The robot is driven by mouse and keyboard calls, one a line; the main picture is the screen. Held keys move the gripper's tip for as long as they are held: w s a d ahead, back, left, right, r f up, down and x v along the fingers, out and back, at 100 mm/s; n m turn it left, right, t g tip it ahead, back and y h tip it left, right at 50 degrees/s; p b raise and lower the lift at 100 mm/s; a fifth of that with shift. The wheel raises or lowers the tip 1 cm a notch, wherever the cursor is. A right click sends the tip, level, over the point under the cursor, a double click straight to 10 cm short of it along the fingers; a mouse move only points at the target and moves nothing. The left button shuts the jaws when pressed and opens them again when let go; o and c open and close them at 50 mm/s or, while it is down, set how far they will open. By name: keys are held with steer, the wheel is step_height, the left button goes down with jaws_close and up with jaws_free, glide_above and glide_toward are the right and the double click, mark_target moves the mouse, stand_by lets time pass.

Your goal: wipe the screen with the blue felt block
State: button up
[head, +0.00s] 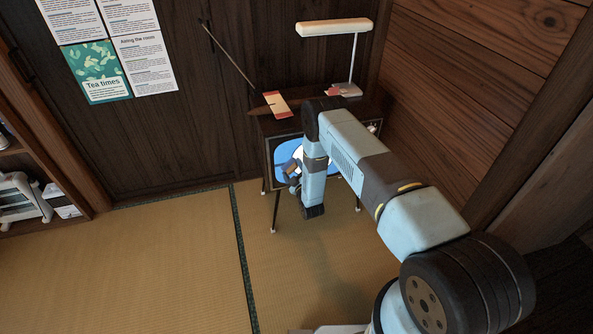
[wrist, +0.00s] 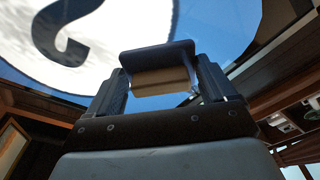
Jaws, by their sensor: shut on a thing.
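The screen (head: 284,150) is the blue front of a small dark television cabinet on thin legs, partly hidden behind my arm. In the wrist view the screen (wrist: 105,35) shows a white disc on blue with a dark curved mark at the left. My gripper (wrist: 163,82) is shut on the felt block (wrist: 160,60), which has a dark face and a tan body between the fingers. The block is in front of the screen's lower part; I cannot tell whether it touches. In the head view my gripper (head: 294,172) is at the screen's left side, small and partly hidden.
On the cabinet top (head: 262,127) are a white lamp (head: 335,28), a red-and-cream card (head: 277,104) and a thin antenna (head: 228,57). A wooden wall (head: 470,80) stands close on the right. A shelf (head: 30,200) is at the left. The tatami (head: 150,260) is clear.

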mark_target(291, 160)
steer(key=shift+w+r, duration=0.15)
steer(key=shift+r, duration=0.9)
steer(key=shift+w+d, duration=1.2)
steer(key=shift+d, duration=3)
steer(key=shift+w+d, duration=1.2)
steer(key=shift+d, duration=2.95)
steer(key=s+a+r, duration=0.1)
steer(key=s+a, duration=0.1)
steer(key=a, duration=0.5)
steer(key=s+a+r, duration=0.1)
steer(key=a, duration=0.6)
steer(key=shift+s, duration=0.35)
steer(key=shift+s+a+r, duration=0.1)
steer(key=shift+s+a, duration=0.2)
steer(key=shift+a, duration=0.45)
steer(key=shift+s+a, duration=0.25)
steer(key=shift+a, duration=0.45)
